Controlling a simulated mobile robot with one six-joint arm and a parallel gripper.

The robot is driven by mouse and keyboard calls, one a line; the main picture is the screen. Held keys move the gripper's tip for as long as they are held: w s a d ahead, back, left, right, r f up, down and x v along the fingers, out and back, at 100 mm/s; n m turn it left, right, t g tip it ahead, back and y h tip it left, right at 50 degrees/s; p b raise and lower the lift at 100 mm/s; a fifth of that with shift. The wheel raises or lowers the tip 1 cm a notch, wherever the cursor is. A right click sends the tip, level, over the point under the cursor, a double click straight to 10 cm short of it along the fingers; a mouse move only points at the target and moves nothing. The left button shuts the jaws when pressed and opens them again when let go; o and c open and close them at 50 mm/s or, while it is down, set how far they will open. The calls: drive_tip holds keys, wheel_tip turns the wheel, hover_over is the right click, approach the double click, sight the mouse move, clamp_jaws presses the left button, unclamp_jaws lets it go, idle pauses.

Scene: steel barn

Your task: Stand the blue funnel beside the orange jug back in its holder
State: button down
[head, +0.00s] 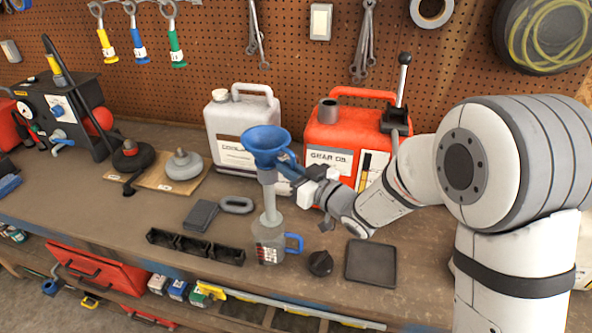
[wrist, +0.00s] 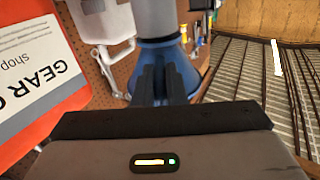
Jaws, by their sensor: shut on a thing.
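The blue funnel (head: 265,141) is upright, with its wide cone up and its grey spout (head: 270,204) pointing down. My gripper (head: 289,168) is shut on the right side of the funnel, just below its rim. In the wrist view the dark fingers (wrist: 165,84) are together against the blue cone (wrist: 158,58). The spout reaches down to a clear jug with a blue handle (head: 268,246); I cannot tell whether its tip is inside the mouth. The orange jug (head: 322,139), labelled gear oil, stands behind and right of the funnel. I cannot pick out a separate holder.
A white coolant jug (head: 223,124) stands close behind the funnel. A black knob (head: 320,263) and a dark square tray (head: 371,263) lie at the front right. Black bins (head: 194,247) line the bench's front left. A dark block (head: 201,215) and grey ring (head: 236,205) lie nearby.

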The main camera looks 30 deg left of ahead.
drive_tip(key=shift+f, duration=0.3)
drive_tip(key=c, duration=1.4)
unclamp_jaws()
drive_tip(key=shift+d, duration=0.1)
drive_tip(key=b+v, duration=0.2)
drive_tip(key=v, duration=0.5)
drive_tip(key=shift+s+d, duration=0.2)
drive_tip(key=shift+d, duration=0.1)
